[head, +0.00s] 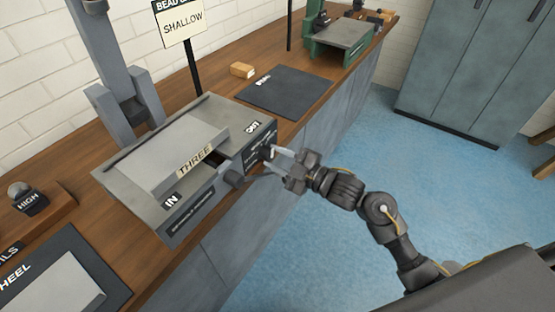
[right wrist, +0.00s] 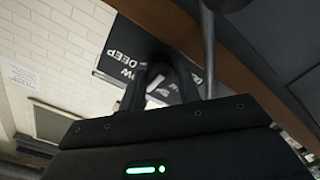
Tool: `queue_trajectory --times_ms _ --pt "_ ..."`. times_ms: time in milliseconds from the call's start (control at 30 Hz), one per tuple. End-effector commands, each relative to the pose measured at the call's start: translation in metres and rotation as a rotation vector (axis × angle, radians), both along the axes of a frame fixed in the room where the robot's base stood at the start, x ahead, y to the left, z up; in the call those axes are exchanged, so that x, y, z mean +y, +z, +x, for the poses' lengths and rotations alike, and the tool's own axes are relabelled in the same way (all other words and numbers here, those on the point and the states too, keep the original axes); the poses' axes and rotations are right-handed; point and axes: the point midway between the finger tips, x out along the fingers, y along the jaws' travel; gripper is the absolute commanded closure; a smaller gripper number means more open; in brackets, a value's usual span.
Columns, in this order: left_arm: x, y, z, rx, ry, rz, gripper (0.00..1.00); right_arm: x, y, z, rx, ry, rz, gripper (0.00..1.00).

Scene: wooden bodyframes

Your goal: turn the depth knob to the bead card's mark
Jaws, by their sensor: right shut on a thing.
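The bead card (head: 184,30) stands on a black post behind the grey machine (head: 188,215) and reads SHALLOW. My right gripper (head: 271,160) is at the machine's front face, near the OUT end. It is shut on the depth knob (head: 267,151), which is mostly hidden by the fingers. In the right wrist view, the fingers (right wrist: 160,88) are around the dark knob, in front of a dark plate (right wrist: 115,66) lettered DEEP and, partly hidden, a word ending in OW. I cannot read the knob's pointer clearly. My left gripper is not in view.
The wooden bench (head: 213,95) carries a dark mat (head: 287,92), a small wooden block (head: 242,70) and a green machine (head: 338,38). Blue floor (head: 330,130) is open in front.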

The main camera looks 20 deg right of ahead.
Motion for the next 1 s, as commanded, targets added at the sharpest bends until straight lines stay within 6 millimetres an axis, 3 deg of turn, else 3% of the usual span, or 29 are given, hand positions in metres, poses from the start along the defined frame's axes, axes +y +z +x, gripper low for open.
queue_trajectory --times_ms 333,833,867,1000 --pt "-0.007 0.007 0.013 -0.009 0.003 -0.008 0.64 0.0 0.001 0.0 -0.073 0.0 -0.086 0.9" --pt "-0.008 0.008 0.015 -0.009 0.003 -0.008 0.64 0.0 0.001 0.0 -0.082 -0.001 -0.096 0.9" --pt "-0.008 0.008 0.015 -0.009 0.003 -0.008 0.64 0.0 0.001 0.0 -0.082 -0.001 -0.096 0.63" --pt "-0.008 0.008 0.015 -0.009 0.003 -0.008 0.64 0.0 0.001 0.0 -0.081 -0.001 -0.095 0.45"
